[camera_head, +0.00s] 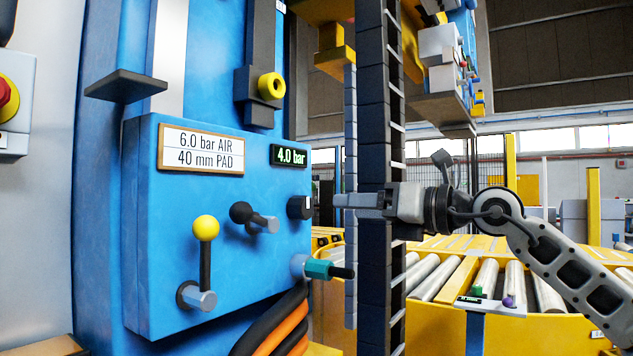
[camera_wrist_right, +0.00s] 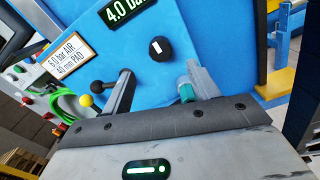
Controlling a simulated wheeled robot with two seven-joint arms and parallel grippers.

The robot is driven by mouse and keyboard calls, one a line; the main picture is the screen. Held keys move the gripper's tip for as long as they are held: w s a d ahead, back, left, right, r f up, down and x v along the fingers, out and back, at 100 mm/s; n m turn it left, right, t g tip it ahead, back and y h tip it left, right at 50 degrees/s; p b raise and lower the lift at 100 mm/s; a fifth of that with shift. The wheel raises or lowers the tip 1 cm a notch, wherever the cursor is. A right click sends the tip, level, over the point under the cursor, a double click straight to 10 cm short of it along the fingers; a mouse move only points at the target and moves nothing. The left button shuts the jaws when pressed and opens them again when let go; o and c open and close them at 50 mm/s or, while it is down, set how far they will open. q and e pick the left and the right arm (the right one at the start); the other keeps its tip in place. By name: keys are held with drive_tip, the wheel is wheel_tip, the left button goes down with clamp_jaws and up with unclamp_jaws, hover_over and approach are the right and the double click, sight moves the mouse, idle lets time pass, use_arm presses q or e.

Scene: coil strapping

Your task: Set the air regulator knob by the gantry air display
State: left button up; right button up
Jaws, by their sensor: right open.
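The black air regulator knob (camera_head: 300,207) with a white mark sits on the right part of the blue panel's face; it also shows in the right wrist view (camera_wrist_right: 161,49). The gantry air display (camera_head: 290,156) above it reads 4.0 bar in green. A sign (camera_head: 202,150) on the panel reads 6.0 bar AIR, 40 mm PAD. My right gripper (camera_head: 338,200) is level with the knob, just to its right, and points at it. In the right wrist view its open fingers (camera_wrist_right: 160,70) stand apart below the knob, with nothing between them. My left gripper is not in view.
A yellow-ball lever (camera_head: 206,228) and a black-ball lever (camera_head: 241,212) stick out left of the knob. A teal fitting (camera_head: 320,269) juts out below it. A dark cable chain (camera_head: 374,120) hangs near my right gripper. A roller conveyor (camera_head: 487,280) is behind.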

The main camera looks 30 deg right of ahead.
sight(308, 206)
drive_tip(key=p+x, duration=0.4)
drive_tip(key=x, duration=0.4)
drive_tip(key=shift+w+a, duration=0.2)
drive_tip(key=shift+w, duration=0.05)
drive_tip(key=c, duration=1)
